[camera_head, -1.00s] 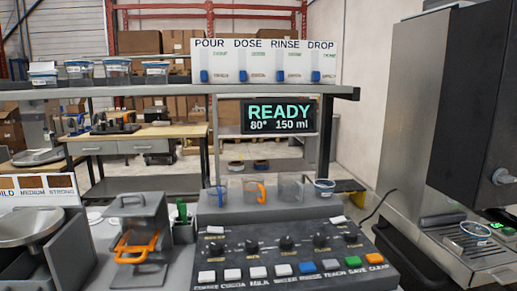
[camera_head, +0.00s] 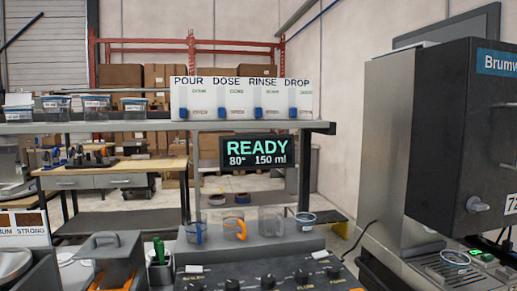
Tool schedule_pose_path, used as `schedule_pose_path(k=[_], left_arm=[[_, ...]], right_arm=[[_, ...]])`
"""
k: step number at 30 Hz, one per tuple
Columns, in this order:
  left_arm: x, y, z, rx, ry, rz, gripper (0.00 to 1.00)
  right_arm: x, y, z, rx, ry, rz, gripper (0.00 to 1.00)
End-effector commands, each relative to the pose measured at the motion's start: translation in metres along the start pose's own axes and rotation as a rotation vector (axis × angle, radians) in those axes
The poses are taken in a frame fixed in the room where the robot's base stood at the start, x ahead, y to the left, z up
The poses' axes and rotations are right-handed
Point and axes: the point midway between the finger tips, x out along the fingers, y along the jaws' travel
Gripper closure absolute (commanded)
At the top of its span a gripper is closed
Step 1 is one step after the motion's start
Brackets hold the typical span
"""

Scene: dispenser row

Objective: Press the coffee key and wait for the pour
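The dark control panel (camera_head: 232,270) is cut off by the bottom edge of the head view. Only its upper part shows, with several black knobs and small white labels. The row of coloured keys, with the coffee key, is out of the frame. The black display (camera_head: 257,151) above it reads READY, 80° and 150 ml in green and white. Several clear cups stand on the grey ledge behind the panel, one with an orange handle (camera_head: 234,228) and one with a blue handle (camera_head: 194,230). No pour shows. Neither of my grippers is in view.
A shelf (camera_head: 150,126) carries lidded tubs and a white board (camera_head: 241,98) marked POUR, DOSE, RINSE, DROP. A large grey and black machine (camera_head: 440,145) stands at the right. A lidded grey box (camera_head: 104,257) and a green-handled holder (camera_head: 160,262) stand at the left.

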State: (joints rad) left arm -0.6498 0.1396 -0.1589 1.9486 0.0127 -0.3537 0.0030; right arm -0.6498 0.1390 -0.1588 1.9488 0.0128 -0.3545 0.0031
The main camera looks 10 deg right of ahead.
Motion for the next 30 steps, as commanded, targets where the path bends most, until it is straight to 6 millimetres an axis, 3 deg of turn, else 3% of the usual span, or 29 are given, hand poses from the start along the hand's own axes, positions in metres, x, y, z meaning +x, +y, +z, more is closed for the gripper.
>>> schedule_pose_path(k=[10, 16, 30], left_arm=[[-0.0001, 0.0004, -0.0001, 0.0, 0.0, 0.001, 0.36], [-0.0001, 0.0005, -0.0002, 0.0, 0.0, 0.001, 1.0], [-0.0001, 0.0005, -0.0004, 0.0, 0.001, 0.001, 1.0]], right_arm=[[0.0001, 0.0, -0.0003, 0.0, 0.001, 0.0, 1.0], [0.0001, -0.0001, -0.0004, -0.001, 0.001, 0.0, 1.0], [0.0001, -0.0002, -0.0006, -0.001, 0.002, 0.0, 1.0]])
